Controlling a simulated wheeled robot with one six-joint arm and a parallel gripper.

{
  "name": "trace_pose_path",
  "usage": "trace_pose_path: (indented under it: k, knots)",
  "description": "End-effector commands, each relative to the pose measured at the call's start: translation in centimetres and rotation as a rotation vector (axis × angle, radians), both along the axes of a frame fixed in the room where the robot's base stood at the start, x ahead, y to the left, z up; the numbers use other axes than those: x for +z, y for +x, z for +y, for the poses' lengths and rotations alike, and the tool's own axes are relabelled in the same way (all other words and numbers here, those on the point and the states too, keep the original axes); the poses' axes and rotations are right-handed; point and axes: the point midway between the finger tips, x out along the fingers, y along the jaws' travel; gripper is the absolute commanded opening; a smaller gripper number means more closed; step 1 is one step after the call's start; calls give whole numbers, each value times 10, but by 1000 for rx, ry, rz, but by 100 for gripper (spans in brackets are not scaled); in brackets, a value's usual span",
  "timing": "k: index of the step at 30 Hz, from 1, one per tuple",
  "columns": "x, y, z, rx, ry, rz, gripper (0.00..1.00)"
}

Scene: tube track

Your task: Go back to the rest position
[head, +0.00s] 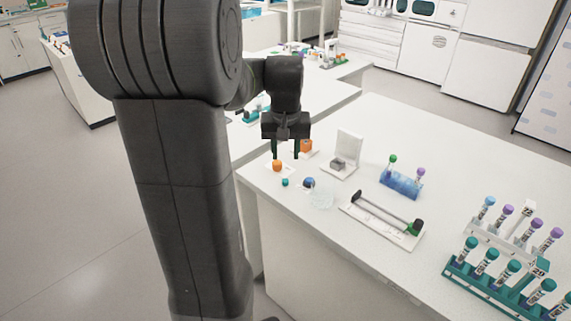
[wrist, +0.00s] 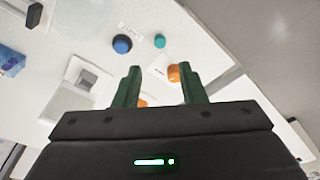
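My gripper (head: 286,148) hangs over the far left part of the white lab bench (head: 375,270), above the small orange objects. In the wrist view its two green fingers (wrist: 160,88) stand apart with nothing held between them. An orange round cap (head: 277,166) lies on a white card just below the fingertips; it also shows beside the right finger in the wrist view (wrist: 174,73). An orange block (head: 306,146) sits just behind the gripper. My arm stands upright on the left of the head view and bends over to the bench.
A blue cap (head: 308,182) and a teal cap (head: 285,182) lie near the bench's left edge. A white stand (head: 346,150), a blue tube rack (head: 401,183), a track with a dark rod (head: 385,220) and teal racks of tubes (head: 500,289) stand to the right. Open floor lies left.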

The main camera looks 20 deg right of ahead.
Motion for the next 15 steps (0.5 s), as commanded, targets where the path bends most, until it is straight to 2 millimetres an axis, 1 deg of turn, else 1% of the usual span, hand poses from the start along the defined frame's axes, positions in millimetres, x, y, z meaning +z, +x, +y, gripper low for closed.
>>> trace_pose_path:
  k: [1,6,15]
  knots:
    - [8,0,0,0,-2,-4,37]
    - [21,-3,1,0,0,-1,37]
    - [23,-3,1,0,0,0,37]
